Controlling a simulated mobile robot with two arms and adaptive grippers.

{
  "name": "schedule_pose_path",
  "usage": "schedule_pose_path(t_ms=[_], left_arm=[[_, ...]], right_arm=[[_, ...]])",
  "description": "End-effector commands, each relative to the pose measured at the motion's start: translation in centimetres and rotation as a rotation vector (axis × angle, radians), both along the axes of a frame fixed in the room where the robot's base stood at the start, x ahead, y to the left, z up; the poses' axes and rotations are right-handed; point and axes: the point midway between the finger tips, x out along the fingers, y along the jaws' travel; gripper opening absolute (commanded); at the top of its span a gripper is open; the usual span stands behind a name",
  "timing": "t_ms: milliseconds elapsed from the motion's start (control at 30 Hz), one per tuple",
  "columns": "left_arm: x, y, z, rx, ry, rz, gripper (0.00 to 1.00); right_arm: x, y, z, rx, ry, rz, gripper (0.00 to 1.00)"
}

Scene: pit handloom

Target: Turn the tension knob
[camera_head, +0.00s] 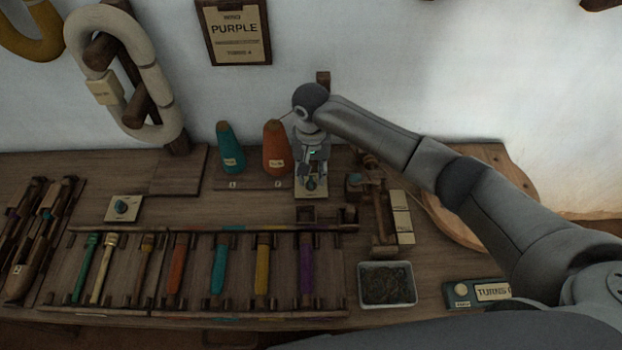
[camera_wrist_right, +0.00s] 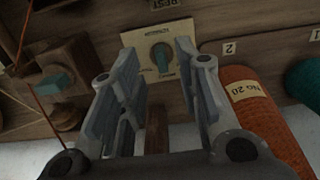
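A teal-grey knob (camera_wrist_right: 161,56) sits on a cream plate (camera_wrist_right: 152,36) in the right wrist view. The plate's lettering is too small to read. In the head view this knob (camera_head: 311,184) shows just below my right gripper (camera_head: 312,172), at the back of the bench. My right gripper is open, its fingers pointing down on either side of the knob in the wrist view (camera_wrist_right: 156,50). I see no contact with the knob. A second knob (camera_head: 122,206) is on another cream plate at the left. My left gripper is out of view.
An orange cone (camera_head: 275,150) and a teal cone (camera_head: 230,148) stand left of my right gripper. A wooden device with a teal knob (camera_wrist_right: 56,83) stands on its other side. A rack of coloured sticks (camera_head: 220,265) and a tray (camera_head: 387,284) lie nearer me.

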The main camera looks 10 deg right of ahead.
Motion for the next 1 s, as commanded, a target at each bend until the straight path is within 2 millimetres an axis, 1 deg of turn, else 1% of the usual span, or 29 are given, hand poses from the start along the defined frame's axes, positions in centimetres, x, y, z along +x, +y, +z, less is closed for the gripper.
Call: schedule_pose_path(t_ms=[33, 100, 233, 400, 600, 633, 667, 867, 1000], left_arm=[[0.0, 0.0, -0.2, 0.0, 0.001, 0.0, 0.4], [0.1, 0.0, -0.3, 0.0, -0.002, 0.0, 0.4], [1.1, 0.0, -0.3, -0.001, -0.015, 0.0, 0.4], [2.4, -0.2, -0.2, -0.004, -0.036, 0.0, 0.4], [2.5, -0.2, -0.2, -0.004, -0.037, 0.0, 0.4], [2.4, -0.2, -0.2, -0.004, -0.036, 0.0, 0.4], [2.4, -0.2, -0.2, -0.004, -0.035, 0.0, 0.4], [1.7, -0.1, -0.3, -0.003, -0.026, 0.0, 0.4], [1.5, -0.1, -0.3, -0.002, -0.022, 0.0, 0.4]], right_arm=[[0.0, 0.0, -1.0, -0.001, 0.001, 0.0, 0.31], [0.0, 0.0, -2.1, -0.002, 0.0, 0.0, 0.31], [0.0, 0.0, -3.4, 0.0, -0.001, -0.001, 0.31], [0.0, 0.0, -4.0, -0.001, -0.002, 0.0, 0.31], [0.0, 0.0, -4.0, 0.0, -0.002, 0.0, 0.31], [0.0, 0.0, -4.0, 0.0, -0.002, 0.0, 0.3], [0.0, 0.0, -4.0, 0.0, -0.002, 0.0, 0.26], [0.0, 0.0, -4.0, 0.0, -0.002, 0.0, 0.0], [0.0, 0.0, -4.0, 0.0, -0.002, 0.0, 0.0]])
